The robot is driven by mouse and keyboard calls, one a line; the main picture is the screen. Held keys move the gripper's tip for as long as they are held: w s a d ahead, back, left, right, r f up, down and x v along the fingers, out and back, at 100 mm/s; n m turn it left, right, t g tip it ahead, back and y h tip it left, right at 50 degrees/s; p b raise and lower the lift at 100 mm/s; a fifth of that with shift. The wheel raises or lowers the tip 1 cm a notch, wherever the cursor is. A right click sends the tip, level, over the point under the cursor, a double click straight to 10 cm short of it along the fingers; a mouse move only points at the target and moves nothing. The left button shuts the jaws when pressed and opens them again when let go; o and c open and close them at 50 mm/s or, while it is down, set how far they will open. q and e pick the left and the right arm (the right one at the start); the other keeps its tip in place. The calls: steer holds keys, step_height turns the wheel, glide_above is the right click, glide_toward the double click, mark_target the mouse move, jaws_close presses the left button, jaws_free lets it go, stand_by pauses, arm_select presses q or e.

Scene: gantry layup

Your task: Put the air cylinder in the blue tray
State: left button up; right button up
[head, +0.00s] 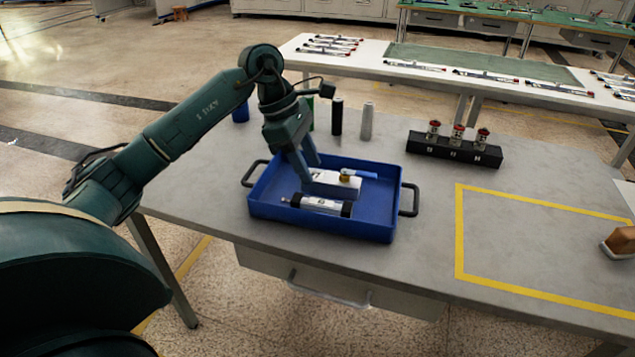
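The blue tray (376,222) stands on the grey table, with a black handle at each end. The air cylinder (322,205), a silver-white tube with black ends, lies inside it near the front wall. My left gripper (308,178) reaches down into the tray from behind the cylinder. Its two fingers look apart, and nothing shows clearly between them; their tips are partly hard to make out against a white block (328,184) with a brass and blue part. The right gripper is not in view.
Behind the tray stand a black can (337,117), a grey can (366,122) and a blue can (240,112). A black rack (454,150) holds red-topped parts. A yellow-outlined area (540,240) on the right is clear. A brown-handled object (619,242) lies at the right edge.

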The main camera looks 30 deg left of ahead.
arm_select(q)
steer(key=d+h, duration=0.1)
steer(key=d, duration=0.2)
steer(key=s+d+f+h, duration=0.1)
steer(key=d, duration=0.1)
steer(key=s+d+f+h, duration=0.1)
steer(key=d, duration=0.2)
steer(key=shift+d+g+h, duration=0.3)
steer(key=shift+g+h, duration=0.1)
steer(key=s+d+r+n+t+h, duration=0.1)
steer(key=s+d+n+t+h, duration=0.2)
steer(key=d+n+h, duration=0.4)
steer(key=s+d+r+n+t+h, duration=0.1)
steer(key=s+d+n+t+h, duration=0.2)
steer(key=d+n+h, duration=0.35)
steer(key=s+a+f+n+t+y, duration=0.1)
steer(key=f+n+y, duration=0.4)
steer(key=n, duration=0.6)
steer(key=s+a+f+n+t+y, duration=0.1)
steer(key=s+f+n+t+y, duration=0.2)
steer(key=n, duration=0.9)
steer(key=s+a+f+n+t+y, duration=0.1)
steer(key=s+f+n+y, duration=0.5)
steer(key=f+n+y, duration=0.3)
steer(key=f+n, duration=0.1)
steer(key=n, duration=0.2)
steer(key=shift+a+f+t, duration=0.2)
steer(key=shift+f+t, duration=0.15)
steer(key=shift+t, duration=0.05)
